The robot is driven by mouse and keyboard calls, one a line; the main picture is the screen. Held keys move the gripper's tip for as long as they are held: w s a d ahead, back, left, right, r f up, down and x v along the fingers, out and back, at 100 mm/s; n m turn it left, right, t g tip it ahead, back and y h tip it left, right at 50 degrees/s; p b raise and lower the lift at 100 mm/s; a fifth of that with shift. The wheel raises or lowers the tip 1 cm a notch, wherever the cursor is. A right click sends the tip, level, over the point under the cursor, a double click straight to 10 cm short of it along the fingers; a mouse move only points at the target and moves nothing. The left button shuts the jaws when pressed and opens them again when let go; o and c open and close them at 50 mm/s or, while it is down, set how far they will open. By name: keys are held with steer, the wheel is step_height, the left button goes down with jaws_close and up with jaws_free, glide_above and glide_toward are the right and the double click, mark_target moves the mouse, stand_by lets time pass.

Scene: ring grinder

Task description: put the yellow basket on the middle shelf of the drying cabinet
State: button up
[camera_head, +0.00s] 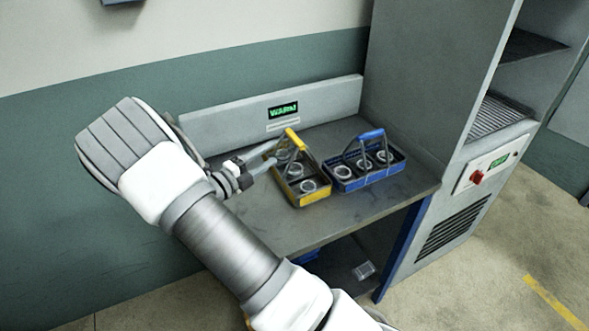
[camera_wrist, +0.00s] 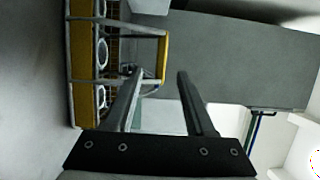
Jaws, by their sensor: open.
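The yellow basket (camera_head: 316,196) stands upright on the grey bench, with several metal rings in it and its yellow handle raised. The basket also shows at the left of the wrist view (camera_wrist: 82,60), turned on its side in the picture. My gripper (camera_head: 268,162) is open beside the basket's handle, on its left. In the wrist view the two fingers (camera_wrist: 160,85) are apart, and the yellow handle bar lies near the left fingertip. I cannot tell whether they touch. The drying cabinet (camera_head: 420,90) stands at the right, with its shelves (camera_head: 497,116) partly in view through its open front.
A blue basket (camera_head: 372,172) with rings stands just right of the yellow one on the bench (camera_head: 400,205). A low back panel with a green display (camera_head: 283,110) runs behind. The cabinet has a control panel with a red knob (camera_head: 477,177). The floor in front is clear.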

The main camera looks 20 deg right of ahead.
mark_target(297, 137)
steer(key=x, duration=0.7)
steer(key=shift+d, duration=0.3)
steer(key=shift+x, duration=2.85)
steer(key=shift+s+r, duration=0.1)
steer(key=shift+r, duration=0.1)
jaws_close()
steer(key=shift+r, duration=0.1)
